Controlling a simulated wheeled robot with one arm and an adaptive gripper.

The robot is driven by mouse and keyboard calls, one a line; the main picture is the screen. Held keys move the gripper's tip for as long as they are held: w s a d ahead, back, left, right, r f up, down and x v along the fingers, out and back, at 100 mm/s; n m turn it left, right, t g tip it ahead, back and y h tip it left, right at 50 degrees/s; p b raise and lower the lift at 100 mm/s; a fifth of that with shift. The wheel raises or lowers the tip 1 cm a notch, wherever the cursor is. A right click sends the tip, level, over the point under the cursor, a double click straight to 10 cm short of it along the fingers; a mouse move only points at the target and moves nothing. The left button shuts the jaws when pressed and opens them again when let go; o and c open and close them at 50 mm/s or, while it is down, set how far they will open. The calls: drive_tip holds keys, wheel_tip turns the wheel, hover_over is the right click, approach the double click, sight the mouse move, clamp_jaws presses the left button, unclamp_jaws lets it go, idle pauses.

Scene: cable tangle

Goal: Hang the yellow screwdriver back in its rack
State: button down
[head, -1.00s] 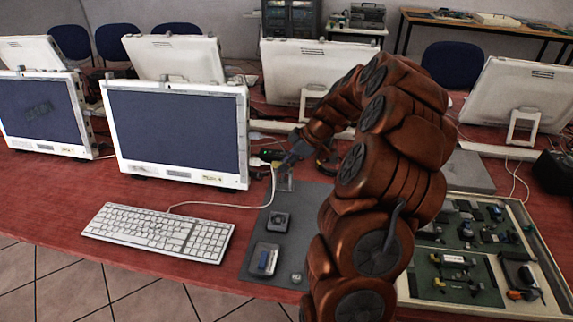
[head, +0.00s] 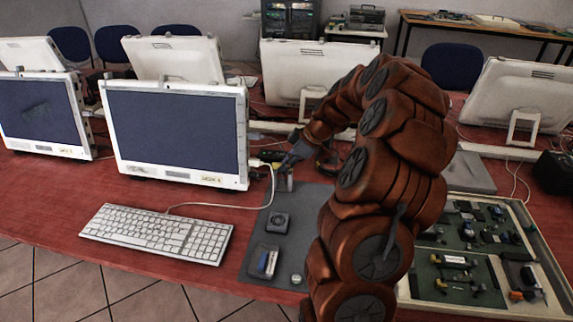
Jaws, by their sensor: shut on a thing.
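My gripper (head: 287,163) is at the back end of the dark grey mat, just right of the monitor's lower right corner. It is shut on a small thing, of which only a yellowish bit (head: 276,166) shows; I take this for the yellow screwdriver. Its shaft and tilt are too small to make out. A small greyish upright piece (head: 290,183) stands right below the gripper, possibly the rack; its slots cannot be made out. I cannot tell whether the held thing touches it. My own arm hides the right side of the mat.
On the mat (head: 252,228) are a fan-like square part (head: 278,222), a small tray (head: 252,270) with a blue piece, and a small round item (head: 296,279). A white cable (head: 225,206) runs from the keyboard (head: 155,233) past the gripper. A parts board (head: 480,196) lies right; the monitor (head: 175,130) stands left.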

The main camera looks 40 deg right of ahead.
drive_tip(key=shift+f+b, duration=0.6)
drive_tip(key=shift+b, duration=0.2)
idle(0.5)
drive_tip(key=c, duration=1.1)
unclamp_jaws()
drive_tip(key=shift+o, duration=0.2)
drive_tip(key=v, duration=1.2)
drive_tip(key=shift+r, duration=0.1)
wheel_tip(320, 180, up, 6)
drive_tip(key=shift+f, duration=0.1)
